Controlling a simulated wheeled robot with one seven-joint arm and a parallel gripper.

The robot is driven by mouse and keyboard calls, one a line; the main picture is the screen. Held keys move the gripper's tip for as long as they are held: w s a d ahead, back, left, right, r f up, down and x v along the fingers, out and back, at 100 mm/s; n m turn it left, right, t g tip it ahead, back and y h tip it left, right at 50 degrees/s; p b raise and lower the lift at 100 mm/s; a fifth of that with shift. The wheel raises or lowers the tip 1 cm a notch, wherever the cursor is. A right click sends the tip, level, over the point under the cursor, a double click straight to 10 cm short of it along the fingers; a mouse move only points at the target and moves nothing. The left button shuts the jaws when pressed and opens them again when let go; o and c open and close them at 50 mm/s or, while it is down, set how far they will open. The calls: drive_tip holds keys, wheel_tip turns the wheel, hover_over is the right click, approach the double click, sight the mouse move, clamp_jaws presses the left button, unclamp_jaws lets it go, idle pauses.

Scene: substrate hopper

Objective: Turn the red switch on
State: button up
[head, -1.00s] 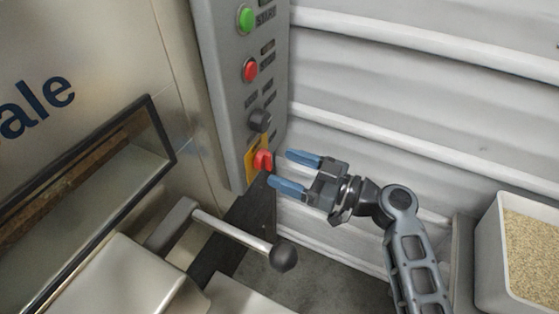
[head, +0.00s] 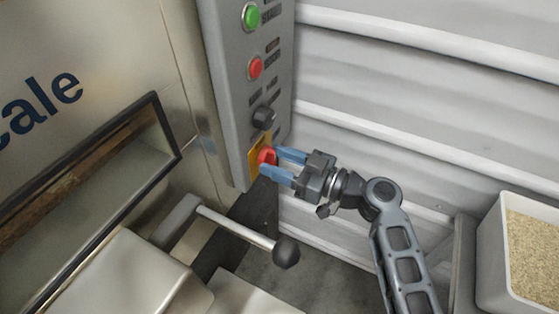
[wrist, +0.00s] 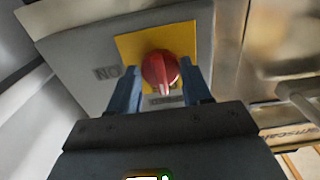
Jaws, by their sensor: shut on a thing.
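The red switch (head: 266,157) is a rotary knob on a yellow plate (head: 254,166) low on the grey control panel. It also shows in the wrist view (wrist: 160,70), with its white-marked grip pointing down toward my gripper, and the label "ON" stands to the left of the plate. My gripper (head: 278,164) has its two blue fingers at the panel, one on each side of the knob, shut on it. In the wrist view my gripper (wrist: 161,88) has the knob between its fingertips. The label below the knob is partly hidden.
Above the switch are a black knob (head: 264,117), a red button (head: 255,68) and a green button (head: 251,16). A lever with a black ball (head: 286,252) juts out below the panel. A grain-filled bin (head: 490,254) stands at right.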

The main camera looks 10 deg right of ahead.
drive_tip(key=shift+c, duration=1.3)
drive_tip(key=shift+m, duration=0.3)
drive_tip(key=m+b, duration=0.1)
drive_tip(key=m, duration=0.2)
drive_tip(key=shift+m, duration=0.3)
drive_tip(key=m, duration=0.4)
drive_tip(key=shift+m, duration=0.3)
drive_tip(key=m+p, duration=0.1)
drive_tip(key=m, duration=0.4)
drive_tip(key=shift+s+r+p, duration=0.1)
drive_tip(key=shift+r+p, duration=0.05)
drive_tip(key=shift+p, duration=0.2)
drive_tip(key=shift+m+p, duration=0.8)
drive_tip(key=shift+m, duration=1.2)
